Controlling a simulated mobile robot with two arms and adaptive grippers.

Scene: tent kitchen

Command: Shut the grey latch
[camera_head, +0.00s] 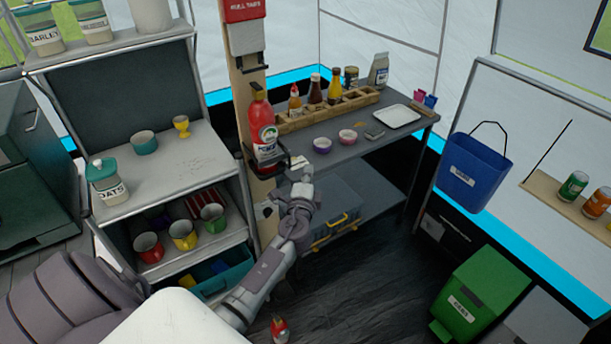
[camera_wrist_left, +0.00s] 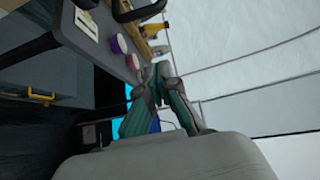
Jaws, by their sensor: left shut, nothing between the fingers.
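A red fire extinguisher (camera_head: 262,130) stands upright against the wooden post (camera_head: 235,85). A dark grey bracket with a latch arm (camera_head: 268,162) is at its lower part. The latch is small here, and I cannot tell whether it is closed. My left gripper (camera_head: 303,174) is just to the right of and below the bracket. In the left wrist view the fingers (camera_wrist_left: 157,75) are together and empty. A dark curved piece (camera_wrist_left: 138,10), possibly part of the bracket, shows at the top edge there, apart from the fingertips. My right gripper is not in view.
Shelves with cups (camera_head: 183,235) are at the left. A small red item (camera_head: 280,328) lies on the floor.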

